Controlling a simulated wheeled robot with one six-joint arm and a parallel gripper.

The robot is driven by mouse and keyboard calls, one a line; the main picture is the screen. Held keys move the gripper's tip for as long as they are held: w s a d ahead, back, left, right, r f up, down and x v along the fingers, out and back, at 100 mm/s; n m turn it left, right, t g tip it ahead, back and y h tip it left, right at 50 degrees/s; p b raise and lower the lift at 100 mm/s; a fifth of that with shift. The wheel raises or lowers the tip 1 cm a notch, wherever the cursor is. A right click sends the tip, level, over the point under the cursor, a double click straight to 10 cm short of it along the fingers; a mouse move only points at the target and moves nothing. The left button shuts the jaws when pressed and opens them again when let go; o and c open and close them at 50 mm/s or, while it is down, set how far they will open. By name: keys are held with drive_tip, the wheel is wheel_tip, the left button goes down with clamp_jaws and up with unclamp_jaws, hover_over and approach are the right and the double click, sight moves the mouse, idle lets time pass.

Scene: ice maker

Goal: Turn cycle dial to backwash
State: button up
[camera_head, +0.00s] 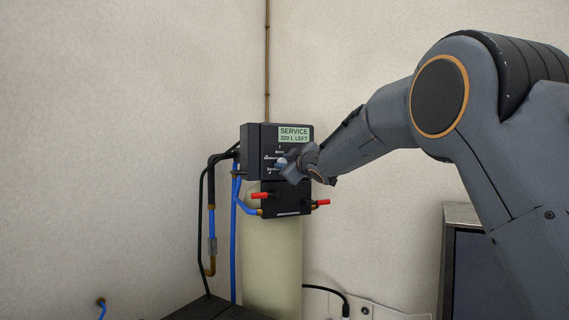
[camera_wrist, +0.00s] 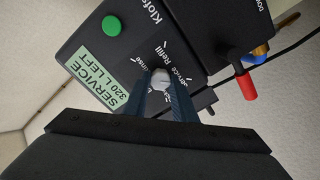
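The dark control head (camera_head: 252,150) sits on top of a pale tank. Its green display (camera_head: 294,134) reads "SERVICE 320 L LEFT", and the display also shows in the wrist view (camera_wrist: 101,82). The cycle dial (camera_wrist: 160,78) is a small light grey knob with white labels around it; "Refill", "Service" and part of "Rinse" can be read. No backwash label is readable. My gripper (camera_wrist: 161,84) is at the dial, with one finger on each side of it. The fingers are apart, but whether they press on the knob is unclear. In the head view my gripper (camera_head: 284,162) partly covers the dial face.
A green button (camera_wrist: 111,25) is on the head's face. Red-handled valve levers (camera_head: 262,196) stick out below the head. Blue and black hoses (camera_head: 236,200) hang at its left. A dark-fronted metal appliance (camera_head: 470,262) stands at the right. Walls are close behind.

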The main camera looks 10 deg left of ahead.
drive_tip(key=c, duration=0.3)
drive_tip(key=shift+m+p, duration=0.3)
drive_tip(key=shift+p, duration=0.05)
drive_tip(key=shift+r+m+p, duration=0.2)
drive_tip(key=shift+m+p, duration=0.3)
drive_tip(key=shift+p, duration=0.1)
drive_tip(key=m+p, duration=0.6)
drive_tip(key=m, duration=0.2)
drive_tip(key=shift+p, duration=0.3)
drive_tip(key=shift+d+m+p, duration=0.1)
drive_tip(key=shift+m+p, duration=0.9)
drive_tip(key=shift+m, duration=0.9)
